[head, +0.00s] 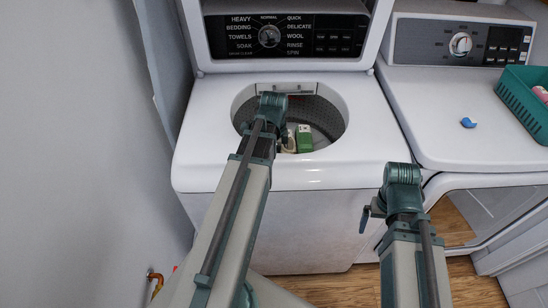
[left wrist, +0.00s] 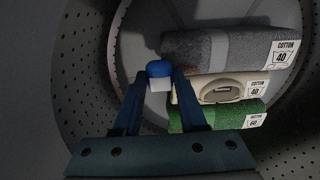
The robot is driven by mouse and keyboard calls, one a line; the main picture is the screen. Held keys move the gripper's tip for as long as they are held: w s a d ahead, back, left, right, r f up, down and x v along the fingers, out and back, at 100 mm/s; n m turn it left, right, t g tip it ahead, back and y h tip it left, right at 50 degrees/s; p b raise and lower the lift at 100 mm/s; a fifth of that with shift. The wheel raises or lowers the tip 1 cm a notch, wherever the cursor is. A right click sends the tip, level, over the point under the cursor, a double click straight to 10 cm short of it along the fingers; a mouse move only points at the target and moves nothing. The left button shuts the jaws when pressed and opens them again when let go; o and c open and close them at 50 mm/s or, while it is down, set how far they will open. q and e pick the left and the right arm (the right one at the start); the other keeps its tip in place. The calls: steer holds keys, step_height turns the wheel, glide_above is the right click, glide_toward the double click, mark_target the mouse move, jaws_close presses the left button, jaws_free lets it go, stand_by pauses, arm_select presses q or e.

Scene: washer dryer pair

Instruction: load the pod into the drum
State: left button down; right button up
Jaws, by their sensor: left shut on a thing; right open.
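A small blue and white pod (left wrist: 158,75) is held between the fingertips of my left gripper (left wrist: 159,84), which is shut on it. The left wrist view looks down into the washer drum (left wrist: 88,75), with the pod above the drum floor beside the folded laundry. In the head view my left arm reaches over the washer's round opening (head: 338,112) and its own links hide the pod. My right gripper (head: 366,217) is open and empty in front of the washer, low at its right side.
In the drum lie a grey folded cloth (left wrist: 215,48), a cream one (left wrist: 222,88) and a green one (left wrist: 215,116), with cotton labels. On the dryer (head: 430,130) at the right sit a blue piece (head: 468,122) and a green basket (head: 520,95). A grey wall (head: 70,150) bounds the left.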

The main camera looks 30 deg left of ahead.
arm_select(q)
steer(key=shift+f, duration=0.25)
steer(key=shift+c, duration=2.3)
jaws_free()
steer(key=shift+r, duration=0.1)
step_height(320, 180, up, 13)
steer(key=p, duration=1.2)
steer(key=shift+p, duration=0.4)
steer(key=shift+f, duration=0.25)
step_height(320, 180, down, 12)
steer(key=b, duration=1.2)
steer(key=shift+f+b, duration=0.15)
steer(key=shift+b, duration=0.2)
steer(key=shift+r, duration=0.2)
